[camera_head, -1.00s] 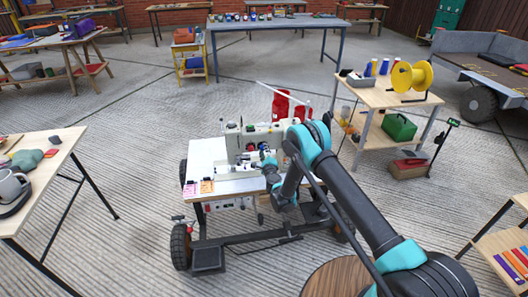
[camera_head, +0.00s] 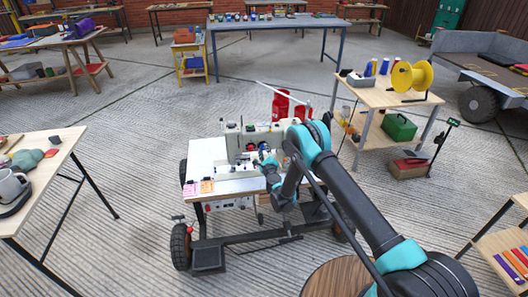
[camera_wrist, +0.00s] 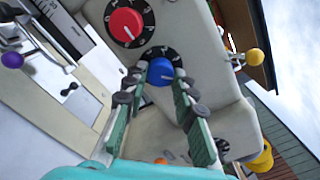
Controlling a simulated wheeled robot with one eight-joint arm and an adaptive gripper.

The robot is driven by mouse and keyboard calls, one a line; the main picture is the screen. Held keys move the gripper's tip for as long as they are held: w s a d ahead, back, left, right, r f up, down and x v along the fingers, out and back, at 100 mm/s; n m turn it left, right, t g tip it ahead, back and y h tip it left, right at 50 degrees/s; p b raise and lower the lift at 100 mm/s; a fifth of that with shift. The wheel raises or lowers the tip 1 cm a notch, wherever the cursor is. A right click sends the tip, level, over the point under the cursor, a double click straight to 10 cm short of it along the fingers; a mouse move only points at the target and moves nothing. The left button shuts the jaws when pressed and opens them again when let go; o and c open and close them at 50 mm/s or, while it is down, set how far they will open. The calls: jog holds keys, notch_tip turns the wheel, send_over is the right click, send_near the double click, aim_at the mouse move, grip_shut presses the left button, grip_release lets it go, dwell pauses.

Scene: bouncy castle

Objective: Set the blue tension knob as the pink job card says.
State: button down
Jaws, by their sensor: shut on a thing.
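The blue tension knob (camera_wrist: 160,71) sits on a black numbered dial on the sewing machine's pale body. Its pale pointer mark points to the lower right of the wrist view; the dial figures are too small or covered to read surely. My gripper (camera_wrist: 158,80) has its green fingers on both sides of the knob and is shut on it. In the head view, my arm reaches over the machine (camera_head: 278,134) from the right. The pink job card (camera_head: 190,189) stands at the front left edge of the machine's table; its writing is too small to read.
A larger red knob (camera_wrist: 126,23) on its own dial sits close beside the blue one. A yellow ball-ended lever (camera_wrist: 255,56) and a purple ball (camera_wrist: 12,60) stick out nearby. An orange card (camera_head: 207,187) stands beside the pink one.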

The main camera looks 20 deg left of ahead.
jog(key=c, duration=1.2)
grip_release()
